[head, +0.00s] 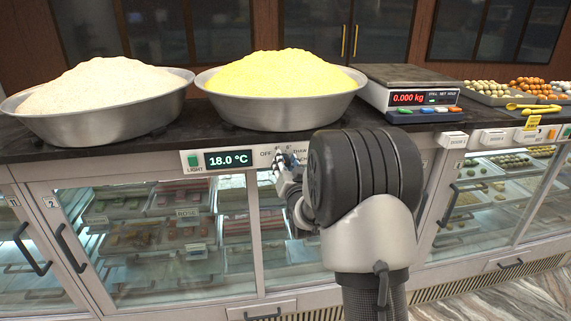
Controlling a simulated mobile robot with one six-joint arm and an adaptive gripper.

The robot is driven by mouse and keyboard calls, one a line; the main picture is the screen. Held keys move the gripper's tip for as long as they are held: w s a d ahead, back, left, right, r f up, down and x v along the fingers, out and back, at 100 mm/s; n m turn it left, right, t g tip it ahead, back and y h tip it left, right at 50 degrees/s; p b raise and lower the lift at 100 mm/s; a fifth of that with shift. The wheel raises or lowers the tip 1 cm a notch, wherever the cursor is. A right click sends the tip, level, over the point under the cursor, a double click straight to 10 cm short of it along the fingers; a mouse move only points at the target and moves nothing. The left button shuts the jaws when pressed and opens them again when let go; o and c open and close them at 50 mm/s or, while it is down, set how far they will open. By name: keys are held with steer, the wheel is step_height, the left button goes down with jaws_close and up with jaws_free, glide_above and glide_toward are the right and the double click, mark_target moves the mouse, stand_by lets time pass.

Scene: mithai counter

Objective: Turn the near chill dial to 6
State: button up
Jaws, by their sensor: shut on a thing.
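The chill dial sits on the white control panel (258,158) on the counter's front edge and is mostly hidden by my gripper (284,163). My gripper is shut on the dial, its fingers against the panel. Parts of the printed scale show around it, with "OFF" at its left and "THAW" at its right. The dial's pointer and its setting cannot be read. The green display (228,159) left of the dial reads 18.0 °C.
A green light switch (193,161) is left of the display. Above stand a bowl of white powder (105,125), a bowl of yellow powder (280,110) and a scale (408,100) reading 0.000 kg. Glass doors with handles (68,250) lie below. My arm hides the panel's right part.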

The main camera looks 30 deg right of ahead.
steer(key=m, duration=0.4)
steer(key=shift+m, duration=0.4)
steer(key=shift+m+h, duration=0.3)
steer(key=shift+m, duration=1.7)
steer(key=o, duration=1.1)
steer(key=shift+c, duration=0.2)
steer(key=v, duration=1.2)
steer(key=shift+f, duration=0.1)
